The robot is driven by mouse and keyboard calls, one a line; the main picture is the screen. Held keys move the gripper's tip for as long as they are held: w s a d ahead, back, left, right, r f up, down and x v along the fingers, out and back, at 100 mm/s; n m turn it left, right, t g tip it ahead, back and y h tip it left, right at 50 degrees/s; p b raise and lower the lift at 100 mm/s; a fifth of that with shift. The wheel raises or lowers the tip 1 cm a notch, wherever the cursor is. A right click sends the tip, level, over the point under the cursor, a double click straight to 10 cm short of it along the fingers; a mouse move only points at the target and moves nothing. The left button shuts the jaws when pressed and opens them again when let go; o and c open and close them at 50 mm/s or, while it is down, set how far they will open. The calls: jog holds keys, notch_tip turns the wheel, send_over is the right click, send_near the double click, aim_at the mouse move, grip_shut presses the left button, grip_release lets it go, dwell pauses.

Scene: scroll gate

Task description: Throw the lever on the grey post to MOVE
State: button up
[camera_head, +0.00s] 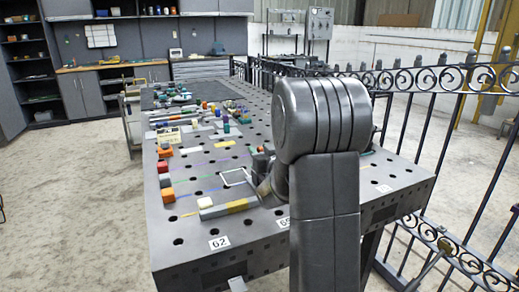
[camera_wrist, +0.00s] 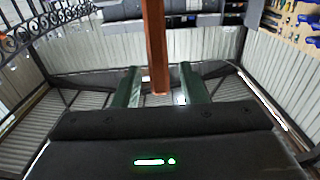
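My gripper (camera_wrist: 160,67) shows in the wrist view with its two green fingers apart. A rust-brown bar (camera_wrist: 156,45) comes down from the top of that view and ends between the fingers, with a gap on both sides. I cannot tell whether it is near or far. In the head view my own arm covers the gripper. No grey post or MOVE marking can be made out.
A dark perforated table (camera_head: 185,235) with several blocks, tools and number labels fills the middle of the head view. A black scrollwork gate (camera_head: 475,75) runs along its right side. The concrete floor (camera_head: 85,200) at left is clear. Grey cabinets (camera_head: 80,95) stand behind.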

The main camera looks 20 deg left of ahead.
jog(key=shift+w+a, duration=0.25)
jog(key=shift+a, duration=0.05)
jog(key=shift+c, duration=0.5)
grip_shut()
